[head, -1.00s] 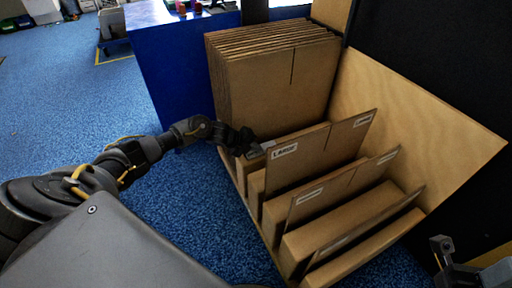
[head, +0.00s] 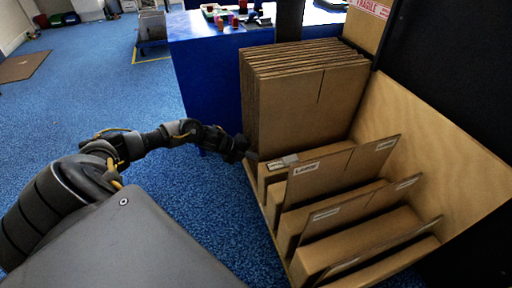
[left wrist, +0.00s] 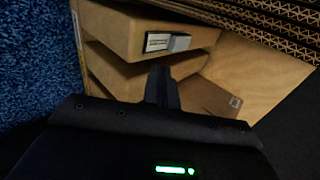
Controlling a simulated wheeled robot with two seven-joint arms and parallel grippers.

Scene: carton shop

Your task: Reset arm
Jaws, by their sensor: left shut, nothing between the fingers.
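My left gripper (head: 246,154) shows in the head view at the left side of the carton rack, near its back left corner. It is shut and empty. In the left wrist view its shut fingers (left wrist: 160,84) point at the rack's cardboard. My left arm reaches in from the left, over the blue floor. My right gripper does not show in the head view now.
The wooden rack (head: 440,140) holds flat cartons (head: 300,105) at the back and labelled cardboard dividers (head: 330,172) in front. A blue table (head: 205,75) with small items stands behind. Blue carpet (head: 80,100) is free at the left.

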